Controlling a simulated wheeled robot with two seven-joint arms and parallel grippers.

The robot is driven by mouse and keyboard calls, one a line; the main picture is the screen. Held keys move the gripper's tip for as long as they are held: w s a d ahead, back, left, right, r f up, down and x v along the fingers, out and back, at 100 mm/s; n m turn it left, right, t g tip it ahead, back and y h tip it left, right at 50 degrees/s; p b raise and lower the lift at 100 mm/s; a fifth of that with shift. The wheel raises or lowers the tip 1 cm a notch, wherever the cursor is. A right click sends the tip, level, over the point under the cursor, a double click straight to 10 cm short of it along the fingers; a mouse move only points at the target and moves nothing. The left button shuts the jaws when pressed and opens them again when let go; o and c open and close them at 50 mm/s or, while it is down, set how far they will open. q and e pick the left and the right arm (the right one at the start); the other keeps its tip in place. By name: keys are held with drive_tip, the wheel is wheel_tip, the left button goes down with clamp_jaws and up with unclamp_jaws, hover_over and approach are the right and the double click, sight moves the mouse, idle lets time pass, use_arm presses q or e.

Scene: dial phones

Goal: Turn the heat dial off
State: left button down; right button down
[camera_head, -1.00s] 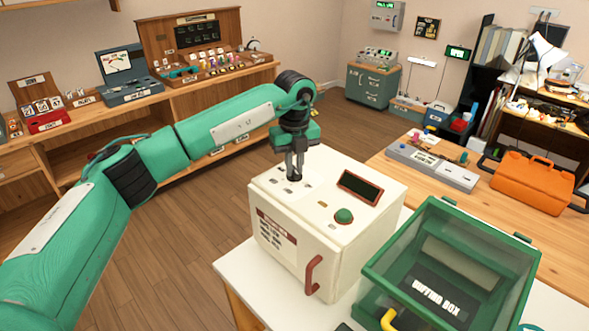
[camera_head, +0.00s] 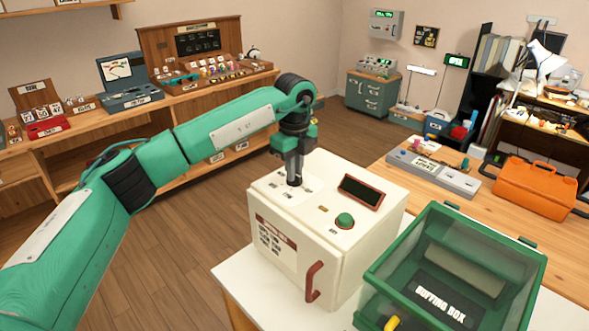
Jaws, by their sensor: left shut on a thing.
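A cream-white box-shaped machine (camera_head: 290,222) stands on a white table. Its top has a dark display (camera_head: 361,191), a round green button (camera_head: 345,220) and small labels. My left gripper (camera_head: 294,182) points straight down at the top's left rear part, shut on a small dark knob there, which looks like the heat dial. The fingers hide most of that knob, so I cannot tell its setting. My right gripper is not in view.
A green open-topped bin marked "buffing box" (camera_head: 380,279) stands right of the machine. A red handle (camera_head: 314,281) sticks out of the machine's front. An orange case (camera_head: 540,186) lies on the wooden table behind.

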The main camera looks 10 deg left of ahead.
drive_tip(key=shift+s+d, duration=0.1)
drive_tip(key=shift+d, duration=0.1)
